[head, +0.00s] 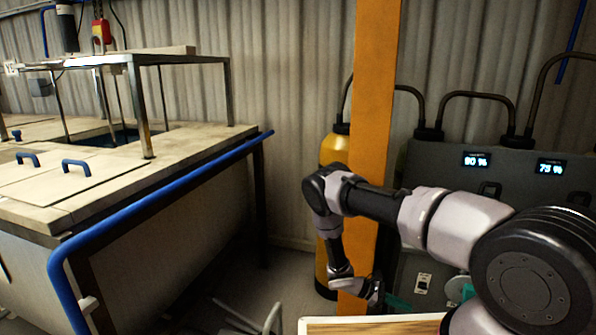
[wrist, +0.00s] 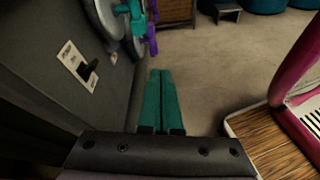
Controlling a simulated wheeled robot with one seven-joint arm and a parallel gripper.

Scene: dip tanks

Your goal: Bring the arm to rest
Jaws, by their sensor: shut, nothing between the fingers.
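My gripper (wrist: 161,73) shows in the wrist view with its two green fingers side by side, closed together, and nothing between them. It points out over the bare floor. In the head view my arm reaches in from the lower right, bends at an elbow in front of the orange post, and hangs down from there. The end of the arm is low in the picture near a dark grey cabinet, and the fingers are partly hidden behind my own arm links.
An orange post (head: 375,100) stands close to my arm. The grey cabinet (head: 440,165) with lit displays is at the right; its labelled switch (wrist: 78,66) is left of my fingers. A blue-railed tank bench (head: 190,145) is at the left. A wood-topped surface (wrist: 262,140) lies right of my gripper.

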